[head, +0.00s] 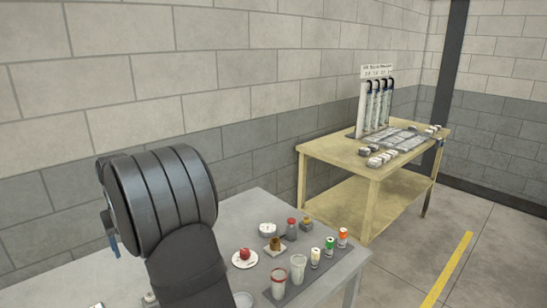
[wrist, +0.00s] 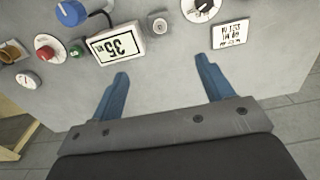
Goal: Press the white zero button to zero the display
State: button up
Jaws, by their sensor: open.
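A white display box (wrist: 117,45) lies on the grey table in the wrist view, its dark digits upside down and reading like 35. Just right of it is a small pale square block with a round button (wrist: 158,25), which looks like the white zero button. My gripper (wrist: 164,76) is open and empty, its two blue fingers spread wide over the bare tabletop, on the near side of the display and button. It appears apart from both. In the head view my arm hides most of this area; a bit of blue finger (head: 111,232) shows at its left.
Around the display are a blue knob (wrist: 70,12), a red button (wrist: 46,46), a green button (wrist: 76,50), a small gauge (wrist: 28,80) and a printed card (wrist: 229,33). Several jars and small items stand on the grey table (head: 238,205). A wooden bench (head: 330,150) stands beyond.

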grip_shut()
dwell(1.4)
